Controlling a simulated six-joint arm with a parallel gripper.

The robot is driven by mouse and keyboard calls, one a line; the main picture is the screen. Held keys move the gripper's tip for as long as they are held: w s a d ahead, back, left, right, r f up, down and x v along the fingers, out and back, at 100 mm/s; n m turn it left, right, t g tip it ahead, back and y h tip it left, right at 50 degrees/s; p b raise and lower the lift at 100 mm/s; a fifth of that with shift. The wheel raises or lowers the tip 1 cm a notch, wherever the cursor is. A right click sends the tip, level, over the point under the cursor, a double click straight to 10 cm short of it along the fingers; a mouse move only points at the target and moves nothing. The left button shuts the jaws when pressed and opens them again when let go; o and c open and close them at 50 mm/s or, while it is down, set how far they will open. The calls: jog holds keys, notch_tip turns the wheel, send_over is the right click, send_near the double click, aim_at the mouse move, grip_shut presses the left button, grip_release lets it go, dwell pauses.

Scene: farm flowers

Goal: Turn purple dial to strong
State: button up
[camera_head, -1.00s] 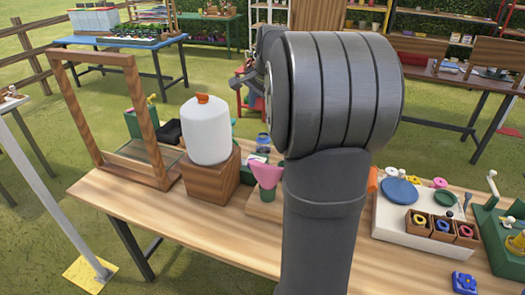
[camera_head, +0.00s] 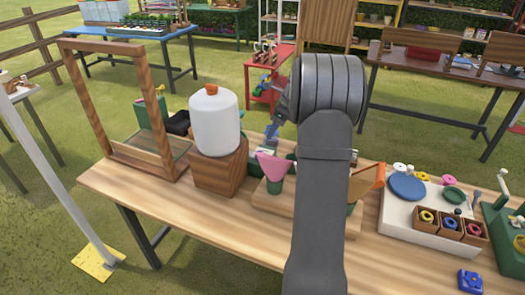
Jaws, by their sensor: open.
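I cannot make out a purple dial in the head view; it may be hidden behind my arm or too small to tell. My gripper (camera_head: 271,132) is partly visible left of my large grey arm. It points down over the far side of the wooden table (camera_head: 225,232), behind the pink cone (camera_head: 274,167), and is open with nothing seen in it. Whether it touches anything there cannot be told. A small blue block with a round top (camera_head: 470,281) lies at the front right.
A white jug (camera_head: 214,122) with an orange cap stands on a wooden block, beside a wooden frame (camera_head: 76,95). An orange cone (camera_head: 367,182) stands right of my arm. A white board (camera_head: 395,225) holds plates and boxes of rings. The table's front left is clear.

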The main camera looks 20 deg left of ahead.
aim_at(261, 153)
jog(key=x, duration=1.2)
jog(key=shift+f, duration=0.3)
jog(key=c, duration=1)
